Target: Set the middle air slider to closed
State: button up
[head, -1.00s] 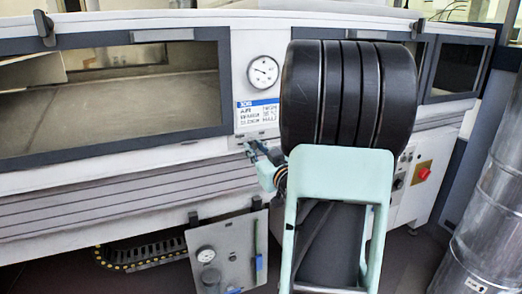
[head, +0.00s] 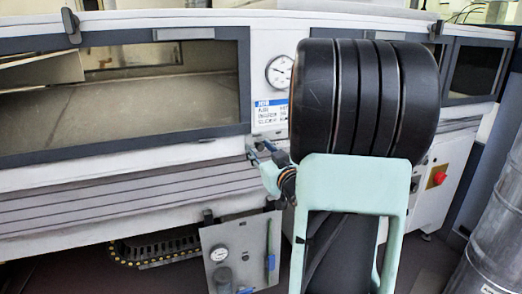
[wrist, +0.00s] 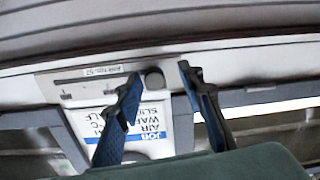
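The air slider shows in the wrist view as a pale plate (wrist: 100,88) with a thin dark slot and a small printed tag, seen upside down. Its round dark knob (wrist: 154,78) sits at the right end of the slot in that view. My gripper (wrist: 158,76) is open, with one blue-black finger on each side of the knob. A gap shows between the knob and each fingertip; contact is not visible. In the head view my gripper (head: 260,150) is at the machine front below the label, and the knob is too small to make out there.
A white label with a blue band (head: 271,113) and a round gauge (head: 280,71) are above the slider. A dark window (head: 120,95) lies to the left. A red button (head: 440,178) and a metal duct (head: 490,220) stand to the right. A grey gauge panel (head: 243,255) is below.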

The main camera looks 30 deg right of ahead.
jog(key=v, duration=0.7)
jog(key=shift+s, duration=0.3)
